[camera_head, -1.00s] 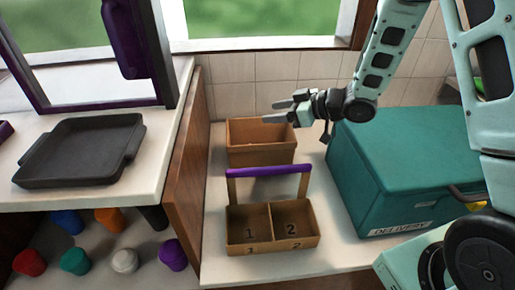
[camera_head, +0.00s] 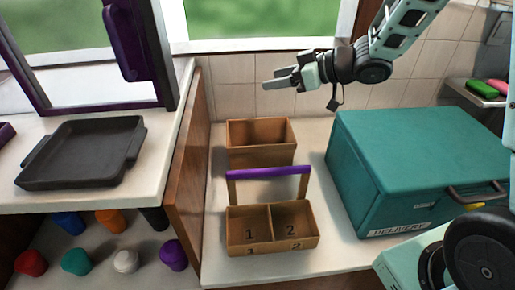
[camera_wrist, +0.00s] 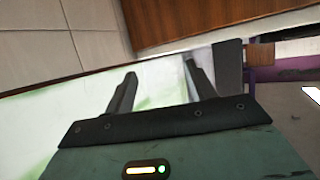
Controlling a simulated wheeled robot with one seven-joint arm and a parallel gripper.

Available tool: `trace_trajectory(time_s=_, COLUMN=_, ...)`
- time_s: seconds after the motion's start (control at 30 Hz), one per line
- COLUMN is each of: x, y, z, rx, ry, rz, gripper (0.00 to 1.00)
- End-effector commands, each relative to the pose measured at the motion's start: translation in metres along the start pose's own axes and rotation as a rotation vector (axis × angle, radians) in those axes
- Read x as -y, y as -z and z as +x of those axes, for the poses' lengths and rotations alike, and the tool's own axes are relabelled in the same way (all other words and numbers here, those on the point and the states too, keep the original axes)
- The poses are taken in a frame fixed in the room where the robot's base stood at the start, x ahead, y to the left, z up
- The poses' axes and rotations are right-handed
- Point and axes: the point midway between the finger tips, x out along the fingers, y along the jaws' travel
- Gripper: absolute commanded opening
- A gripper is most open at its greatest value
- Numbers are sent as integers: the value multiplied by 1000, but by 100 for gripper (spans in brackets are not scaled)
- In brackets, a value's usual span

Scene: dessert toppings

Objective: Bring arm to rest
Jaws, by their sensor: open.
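My gripper (camera_head: 284,80) is open and empty in the head view. It is held in the air above the plain brown box (camera_head: 262,155) at the back of the counter, with its fingers pointing left. In the wrist view, the two dark fingers (camera_wrist: 157,85) are spread apart with nothing between them. My arm comes in from the upper right of the head view.
A two-compartment caddy (camera_head: 235,213), numbered 1 and 2, has a purple handle. A teal delivery box (camera_head: 400,160) stands at the right. A wooden divider (camera_head: 188,185) separates a dark tray (camera_head: 82,152) and several colored cups at the left. A wall shelf (camera_head: 480,97) holds green and pink items.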

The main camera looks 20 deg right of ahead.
Motion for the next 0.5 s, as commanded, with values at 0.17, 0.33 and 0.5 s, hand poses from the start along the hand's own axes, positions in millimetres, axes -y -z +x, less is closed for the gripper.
trace_trajectory(time_s=0.17, x=0, y=1, z=0, rx=0, ry=0, rz=0, gripper=55)
trace_trajectory(time_s=0.33, x=0, y=1, z=0, rx=0, ry=0, rz=0, gripper=55)
trace_trajectory(time_s=0.5, x=5, y=4, z=6, rx=24, ry=-36, rz=-5, gripper=55)
